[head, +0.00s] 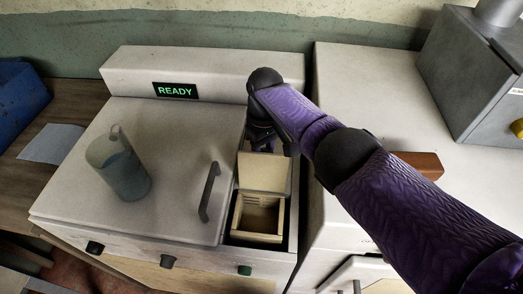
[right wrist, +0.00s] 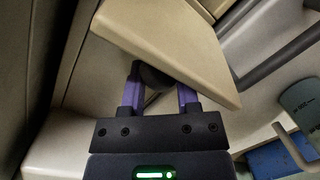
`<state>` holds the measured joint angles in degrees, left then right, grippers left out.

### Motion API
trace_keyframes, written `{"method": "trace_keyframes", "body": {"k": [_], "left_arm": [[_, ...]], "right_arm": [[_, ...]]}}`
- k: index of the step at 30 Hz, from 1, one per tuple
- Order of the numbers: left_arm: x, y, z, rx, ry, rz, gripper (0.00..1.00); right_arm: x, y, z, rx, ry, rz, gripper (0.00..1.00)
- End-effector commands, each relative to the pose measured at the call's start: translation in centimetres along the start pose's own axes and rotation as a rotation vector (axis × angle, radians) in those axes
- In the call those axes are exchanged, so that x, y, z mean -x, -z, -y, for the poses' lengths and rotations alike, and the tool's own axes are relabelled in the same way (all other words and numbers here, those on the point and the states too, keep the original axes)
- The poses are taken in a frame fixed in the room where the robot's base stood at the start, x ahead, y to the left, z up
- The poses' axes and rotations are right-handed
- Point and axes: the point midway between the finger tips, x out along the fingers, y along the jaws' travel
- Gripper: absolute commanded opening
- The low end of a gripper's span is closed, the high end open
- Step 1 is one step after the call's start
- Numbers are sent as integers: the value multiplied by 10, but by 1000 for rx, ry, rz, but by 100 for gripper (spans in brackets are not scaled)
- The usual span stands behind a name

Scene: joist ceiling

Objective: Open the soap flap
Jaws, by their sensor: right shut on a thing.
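The soap flap (head: 264,173) is a cream panel at the right side of the white machine's top. It stands raised above an open cream soap compartment (head: 258,218) with slatted inner walls. My right gripper (head: 264,143) is at the flap's far edge, reaching down from above, and is shut on the flap. My left gripper is not in view.
The machine's lid (head: 140,185) carries a dark handle (head: 209,192) just left of the compartment and a translucent grey jug (head: 120,168). A display (head: 174,91) reads READY. A brown block (head: 418,164) lies on the right-hand white unit. A grey metal box (head: 475,75) stands behind.

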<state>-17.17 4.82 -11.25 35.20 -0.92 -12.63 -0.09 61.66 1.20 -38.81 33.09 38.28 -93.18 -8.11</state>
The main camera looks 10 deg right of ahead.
Motion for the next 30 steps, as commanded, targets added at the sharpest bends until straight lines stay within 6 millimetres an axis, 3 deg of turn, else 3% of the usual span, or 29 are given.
{"method": "trace_keyframes", "body": {"k": [2, 3, 5, 18, 30], "left_arm": [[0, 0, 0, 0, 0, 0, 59], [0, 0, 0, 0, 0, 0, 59], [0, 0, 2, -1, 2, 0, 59], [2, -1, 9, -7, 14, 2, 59], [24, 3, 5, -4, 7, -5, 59]], "right_arm": [[1, -1, -5, -9, -11, 1, 0], [1, -1, -5, -9, -11, 1, 46], [1, -1, -5, -8, -11, 1, 58], [3, 0, -2, -3, -5, 1, 58], [90, 0, -2, -5, -6, -3, 58]]}}
